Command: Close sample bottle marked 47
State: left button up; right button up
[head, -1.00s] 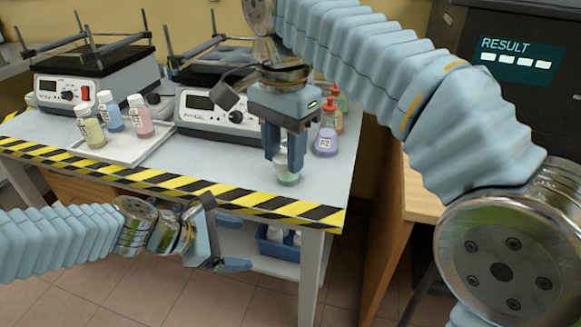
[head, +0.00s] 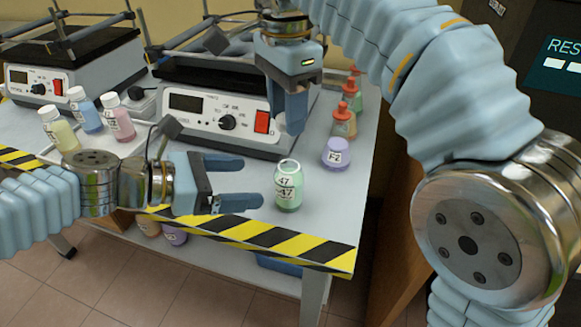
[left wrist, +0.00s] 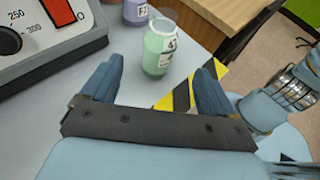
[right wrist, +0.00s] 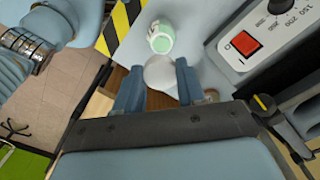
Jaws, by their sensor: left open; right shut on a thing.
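The sample bottle marked 47 (head: 289,190), clear with pale green contents, stands upright and uncapped near the table's striped front edge. It also shows in the left wrist view (left wrist: 158,52) and the right wrist view (right wrist: 161,38).
A purple bottle (head: 337,152) and red-capped bottles (head: 344,120) stand behind and right of bottle 47. A hotplate device (head: 215,115) stands behind my left gripper. White-capped yellow, blue and pink bottles (head: 118,117) stand on a tray at left. The striped table edge (head: 240,228) is close in front.

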jog(key=shift+w+r, duration=0.1)
pick_arm(q)
jog(key=shift+r, duration=0.2)
jog(key=shift+w+d, duration=0.1)
jog(key=x, duration=1.2)
jog(key=c, duration=1.5)
pick_arm(e)
send_over(287, 159)
jog(key=shift+f, duration=2.5)
